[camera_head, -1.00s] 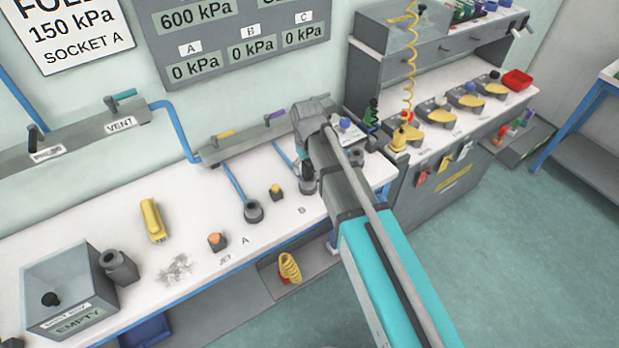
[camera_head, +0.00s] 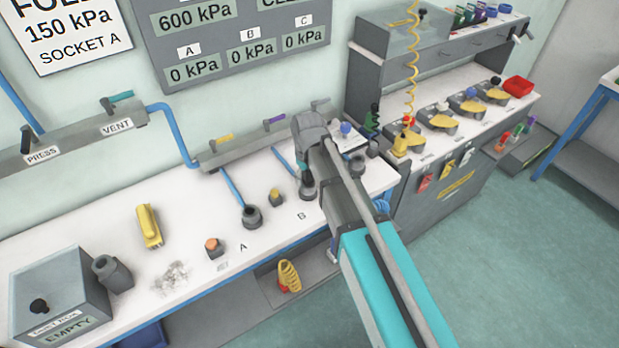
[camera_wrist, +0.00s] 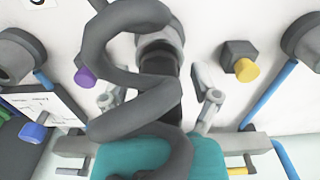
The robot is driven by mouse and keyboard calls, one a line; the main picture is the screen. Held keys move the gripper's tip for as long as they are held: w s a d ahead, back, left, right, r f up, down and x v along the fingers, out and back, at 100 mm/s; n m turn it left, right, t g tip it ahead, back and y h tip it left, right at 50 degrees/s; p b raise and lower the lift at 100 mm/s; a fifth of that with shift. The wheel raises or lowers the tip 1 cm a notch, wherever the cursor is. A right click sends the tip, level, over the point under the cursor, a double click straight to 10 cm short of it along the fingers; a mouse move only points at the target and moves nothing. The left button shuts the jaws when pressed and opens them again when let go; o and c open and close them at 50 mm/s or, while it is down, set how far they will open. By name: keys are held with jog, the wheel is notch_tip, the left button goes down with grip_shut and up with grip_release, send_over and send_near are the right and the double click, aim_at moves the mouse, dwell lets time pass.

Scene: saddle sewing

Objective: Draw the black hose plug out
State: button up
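The black hose plug (camera_wrist: 158,66) stands at the round grey socket (camera_wrist: 160,42) in the upper middle of the wrist view. A thick grey coiled hose (camera_wrist: 135,112) loops in front and hides much of the plug. My gripper (camera_wrist: 160,98) has one grey finger left and one right of the plug, spread apart with visible gaps. Its teal part lies below, partly behind the hose. In the head view, my arm hides most of the gripper and the plug; the socket beside label B (camera_head: 307,190) shows just under my wrist.
Socket A (camera_head: 252,217) and a yellow-topped block (camera_head: 276,197) stand left of my arm on the white bench. The valve rail (camera_head: 262,137) runs behind. In the wrist view, a purple-knobbed block (camera_wrist: 86,76) and a yellow-knobbed block (camera_wrist: 241,62) flank the socket closely.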

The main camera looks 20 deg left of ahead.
grip_shut()
jog(key=shift+r+p, duration=2.45)
jog(key=shift+r, duration=0.05)
dwell(0.4)
jog(key=shift+r+p, duration=1.9)
jog(key=shift+p, duration=0.05)
